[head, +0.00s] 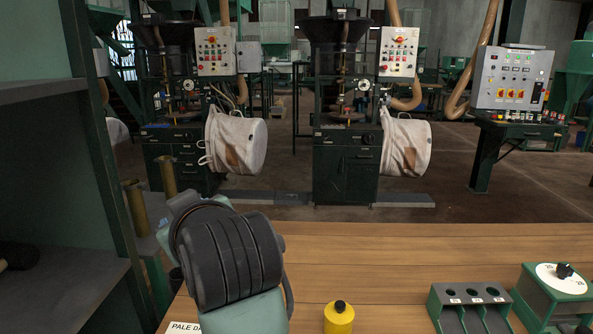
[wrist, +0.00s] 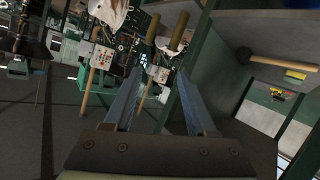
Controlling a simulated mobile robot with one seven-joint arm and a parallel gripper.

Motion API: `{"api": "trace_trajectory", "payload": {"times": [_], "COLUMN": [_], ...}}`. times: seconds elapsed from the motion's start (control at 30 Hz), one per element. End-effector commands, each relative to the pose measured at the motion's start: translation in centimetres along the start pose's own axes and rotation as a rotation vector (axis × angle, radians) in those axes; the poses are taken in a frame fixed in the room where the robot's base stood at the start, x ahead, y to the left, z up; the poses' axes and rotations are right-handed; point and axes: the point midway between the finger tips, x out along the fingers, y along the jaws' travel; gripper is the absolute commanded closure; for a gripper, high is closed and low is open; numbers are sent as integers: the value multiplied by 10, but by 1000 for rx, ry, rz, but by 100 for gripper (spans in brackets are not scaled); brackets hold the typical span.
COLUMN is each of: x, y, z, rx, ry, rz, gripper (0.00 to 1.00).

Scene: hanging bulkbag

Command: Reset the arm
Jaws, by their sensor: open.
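My gripper (wrist: 158,103) shows in the wrist view with its two long fingers apart and nothing between them. The wrist view is tilted, and beyond the fingers are machines and a shelf frame. In the head view my arm rises at the lower left over the wooden table (head: 430,260); the gripper itself is not seen there. Two white bulk bags hang at the machines, the left bag (head: 236,142) and the right bag (head: 405,143). Both are well beyond the table, apart from my arm.
A yellow weight-like object (head: 339,317) stands on the table's near edge. A green rack with holes (head: 472,294) and a green dial box (head: 560,286) stand at right. A shelf frame (head: 95,150) stands close on the left. The table's middle is clear.

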Motion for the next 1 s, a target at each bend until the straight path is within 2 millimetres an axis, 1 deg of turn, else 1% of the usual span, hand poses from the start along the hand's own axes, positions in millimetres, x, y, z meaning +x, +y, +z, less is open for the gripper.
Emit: {"api": "trace_trajectory", "payload": {"times": [0.03,0.07,0.1,0.17,0.2,0.27,0.3,0.37,0.4,0.43,0.47,0.5,0.7,0.83,0.9,1.0], "x": [-22,-37,-59,-96,-123,-166,-195,-241,-272,-295,-308,-310,-329,-338,-341,-343], "y": [18,29,43,61,71,82,88,91,91,90,93,101,118,126,129,131], "z": [-25,-39,-56,-77,-89,-103,-111,-119,-123,-125,-139,-161,-218,-243,-252,-258], "rx": [39,61,86,114,128,142,145,142,134,124,121,124,122,122,122,122], "ry": [132,208,305,445,535,668,754,879,961,1021,1047,1032,1028,1027,1026,1026], "rz": [101,160,233,337,402,495,552,634,686,724,739,729,727,725,725,724], "gripper": [44,44,44,44,44,44,44,44,44,44,44,44,44,44,44,44]}}
